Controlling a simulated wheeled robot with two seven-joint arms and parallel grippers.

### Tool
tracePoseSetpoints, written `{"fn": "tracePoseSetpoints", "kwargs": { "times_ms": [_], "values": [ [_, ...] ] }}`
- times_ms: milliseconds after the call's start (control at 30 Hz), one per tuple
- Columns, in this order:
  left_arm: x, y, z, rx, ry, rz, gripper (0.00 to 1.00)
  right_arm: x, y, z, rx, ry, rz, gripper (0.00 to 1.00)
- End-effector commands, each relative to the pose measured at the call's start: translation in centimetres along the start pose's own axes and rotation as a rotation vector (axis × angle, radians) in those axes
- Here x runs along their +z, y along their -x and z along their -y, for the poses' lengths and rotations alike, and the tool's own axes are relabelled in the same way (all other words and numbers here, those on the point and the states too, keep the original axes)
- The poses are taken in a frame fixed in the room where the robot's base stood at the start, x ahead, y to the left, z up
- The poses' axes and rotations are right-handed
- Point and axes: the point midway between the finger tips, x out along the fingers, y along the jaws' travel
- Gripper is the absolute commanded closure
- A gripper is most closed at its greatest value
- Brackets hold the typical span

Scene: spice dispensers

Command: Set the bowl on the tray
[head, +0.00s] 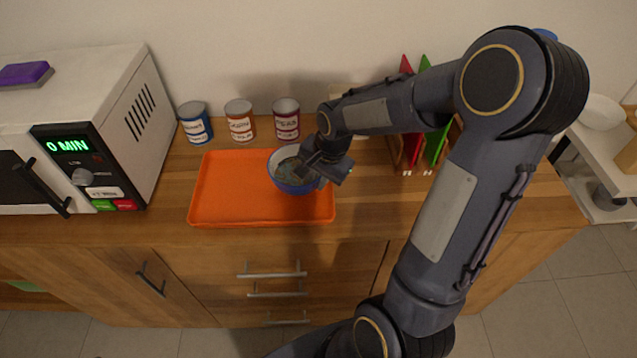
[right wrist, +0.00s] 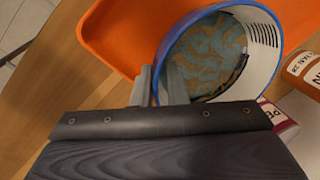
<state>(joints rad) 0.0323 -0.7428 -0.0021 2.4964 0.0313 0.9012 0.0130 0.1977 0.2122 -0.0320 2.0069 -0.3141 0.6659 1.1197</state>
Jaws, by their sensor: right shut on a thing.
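A blue-rimmed bowl (head: 287,183) with a patterned inside is at the right part of the orange tray (head: 230,190) on the counter. In the head view it overlaps the tray; I cannot tell whether its base touches it. My right gripper (head: 307,172) is shut on the bowl's right rim. In the right wrist view, the fingers of the gripper (right wrist: 160,88) straddle the wall of the bowl (right wrist: 215,50), and the orange tray (right wrist: 115,35) shows behind it. My left gripper is not in view.
Three spice tins, blue (head: 195,123), orange-brown (head: 240,121) and dark red (head: 286,119), stand behind the tray. A microwave (head: 90,130) stands at the left. A rack with red and green boards (head: 436,145) is at the right, partly behind my arm. The tray's left part is clear.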

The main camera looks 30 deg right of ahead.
Motion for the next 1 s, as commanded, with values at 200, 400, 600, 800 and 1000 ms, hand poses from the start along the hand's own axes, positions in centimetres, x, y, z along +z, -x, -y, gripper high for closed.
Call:
{"fn": "tracePoseSetpoints", "kwargs": {
  "times_ms": [200,400,600,800,1000],
  "values": [
    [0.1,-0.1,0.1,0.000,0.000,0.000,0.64,0.0,-1.7,-0.4,-0.002,-0.001,0.000,1.00],
    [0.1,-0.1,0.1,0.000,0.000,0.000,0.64,0.0,-1.7,-0.4,-0.003,-0.001,0.000,1.00],
    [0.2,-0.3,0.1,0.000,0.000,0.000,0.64,0.1,-2.0,-0.5,0.000,-0.001,0.001,0.78],
    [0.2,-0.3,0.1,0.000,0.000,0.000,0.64,0.1,-2.0,-0.5,0.000,-0.001,0.001,0.66],
    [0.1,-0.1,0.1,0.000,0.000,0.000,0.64,0.1,-1.7,-0.5,0.000,-0.001,0.001,0.66]
  ]
}}
